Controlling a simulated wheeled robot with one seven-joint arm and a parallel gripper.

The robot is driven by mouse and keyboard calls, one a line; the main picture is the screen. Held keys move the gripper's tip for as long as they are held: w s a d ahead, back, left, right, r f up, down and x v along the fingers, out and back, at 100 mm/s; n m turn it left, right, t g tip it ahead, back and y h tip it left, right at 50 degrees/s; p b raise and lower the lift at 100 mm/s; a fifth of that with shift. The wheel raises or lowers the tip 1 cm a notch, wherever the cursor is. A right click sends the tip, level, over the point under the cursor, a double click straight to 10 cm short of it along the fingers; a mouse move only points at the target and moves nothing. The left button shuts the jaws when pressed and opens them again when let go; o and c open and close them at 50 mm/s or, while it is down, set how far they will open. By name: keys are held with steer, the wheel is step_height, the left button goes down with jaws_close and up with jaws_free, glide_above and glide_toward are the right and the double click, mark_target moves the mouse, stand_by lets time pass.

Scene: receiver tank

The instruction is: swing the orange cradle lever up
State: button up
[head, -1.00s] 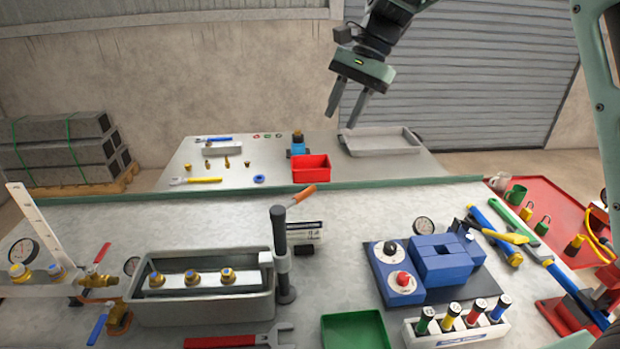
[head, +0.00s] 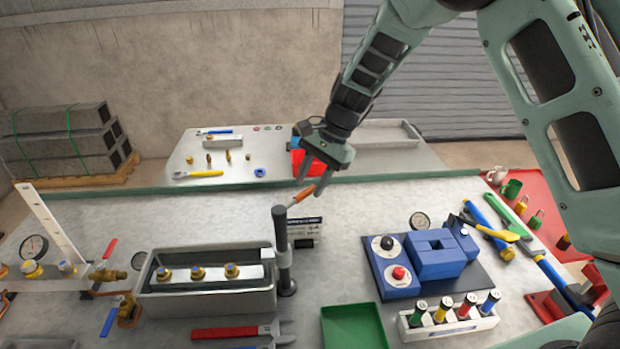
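The orange cradle lever (head: 303,193) is a short orange handle on a pale metal arm. It joins the top of a dark upright post (head: 281,245) and slopes up to the right. The post stands at the right end of a grey trough (head: 205,300) that holds a bar with brass fittings (head: 198,273). My gripper (head: 311,188) points down at the lever's outer end, its two fingers apart and open. The fingers overlap the handle's end in this view; I cannot tell whether they touch it.
A blue block fixture (head: 437,262) with red and black knobs stands to the right, behind a rack of colored-cap bottles (head: 447,322). A green tray (head: 354,327) lies in front. A red bin (head: 298,160) sits on the back table behind my gripper.

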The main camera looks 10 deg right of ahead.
steer(key=shift+s+a+f, duration=0.1)
steer(key=shift+a+f, duration=0.15)
steer(key=shift+f, duration=0.3)
jaws_close()
